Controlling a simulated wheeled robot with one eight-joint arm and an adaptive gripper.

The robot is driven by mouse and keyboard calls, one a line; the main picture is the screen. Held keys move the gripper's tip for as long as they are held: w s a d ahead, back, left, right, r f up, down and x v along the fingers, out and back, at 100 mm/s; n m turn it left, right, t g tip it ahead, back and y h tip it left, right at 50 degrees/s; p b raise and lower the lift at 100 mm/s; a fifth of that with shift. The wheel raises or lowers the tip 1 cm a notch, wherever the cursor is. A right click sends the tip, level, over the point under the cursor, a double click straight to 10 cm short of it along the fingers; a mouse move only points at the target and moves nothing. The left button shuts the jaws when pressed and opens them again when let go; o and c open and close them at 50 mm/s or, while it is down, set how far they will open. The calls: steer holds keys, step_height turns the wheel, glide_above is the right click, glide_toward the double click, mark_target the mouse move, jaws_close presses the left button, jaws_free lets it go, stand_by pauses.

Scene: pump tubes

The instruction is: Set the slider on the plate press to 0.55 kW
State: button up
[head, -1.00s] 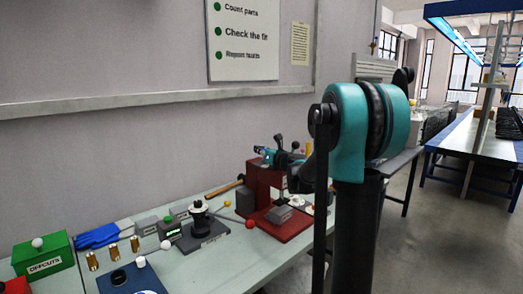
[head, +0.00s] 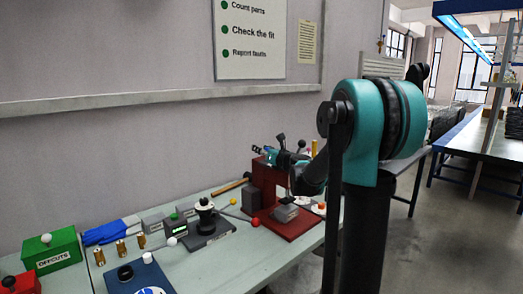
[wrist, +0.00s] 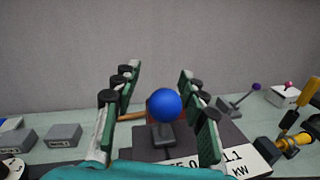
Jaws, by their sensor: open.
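In the wrist view, a blue ball knob (wrist: 165,105) stands on a small dark block on a dark plate. The plate carries a white scale label (wrist: 243,160) with "1.1" and "kW" readable; the rest is partly hidden. My gripper (wrist: 160,76) is open, its green fingers on either side of the knob with gaps showing between. In the head view, the red press (head: 268,190) stands at the bench's far end. Teal and black parts show above it, partly hidden by my arm. The blue knob and scale cannot be made out there.
Grey boxes (wrist: 63,135) lie left in the wrist view. A purple-knobbed lever (wrist: 240,100) and a yellow-and-black part (wrist: 291,140) stand right. In the head view, a black-topped device (head: 205,222), brass cylinders and a green OFFCUTS box (head: 50,252) occupy the bench.

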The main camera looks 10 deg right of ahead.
steer(key=v, duration=1.1)
steer(key=shift+s, duration=0.3)
steer(key=shift+d, duration=0.15)
